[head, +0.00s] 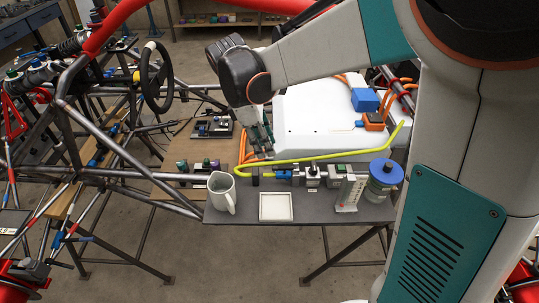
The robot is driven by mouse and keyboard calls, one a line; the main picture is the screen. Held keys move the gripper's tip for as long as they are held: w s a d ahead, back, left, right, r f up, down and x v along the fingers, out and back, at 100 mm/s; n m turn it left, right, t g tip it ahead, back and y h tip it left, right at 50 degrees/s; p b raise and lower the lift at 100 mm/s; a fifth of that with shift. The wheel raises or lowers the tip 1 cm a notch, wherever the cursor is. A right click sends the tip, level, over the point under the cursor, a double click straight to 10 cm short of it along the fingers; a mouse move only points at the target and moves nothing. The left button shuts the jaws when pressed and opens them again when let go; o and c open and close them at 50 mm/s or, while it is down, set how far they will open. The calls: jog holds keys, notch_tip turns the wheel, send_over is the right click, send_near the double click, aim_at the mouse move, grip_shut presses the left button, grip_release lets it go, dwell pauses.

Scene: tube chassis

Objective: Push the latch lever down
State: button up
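My gripper (262,150) points down at the left edge of the white housing (308,128), close to orange cables. Its dark fingertips are small and partly overlap the cables, so I cannot tell whether they are open or touching anything. I cannot make out the latch lever for certain. An orange connector (374,121) with a dark front sits on the right of the white housing, beside a blue block (365,100). My gripper is well to the left of this connector.
A yellow-green bent tube (325,156) runs across the bench in front of the housing. The grey bench (300,214) holds a grey jug (221,190), a white tray (276,219) and a blue-lidded jar (382,182). Chassis tubes and a steering wheel (156,77) stand at left.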

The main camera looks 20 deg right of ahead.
jog(key=shift+v, duration=1.65)
jog(key=s+d+r+m+t+y, duration=0.1)
jog(key=s+d+m+t, duration=0.1)
jog(key=s+m+t, duration=0.2)
jog(key=s+d+r+m+t+y, duration=0.1)
jog(key=s+m+t, duration=0.3)
jog(key=s+m, duration=0.6)
jog(key=shift+s+d+r+y, duration=0.15)
jog(key=shift+s+d+y, duration=0.45)
jog(key=shift+s, duration=0.6)
jog(key=shift+d, duration=0.15)
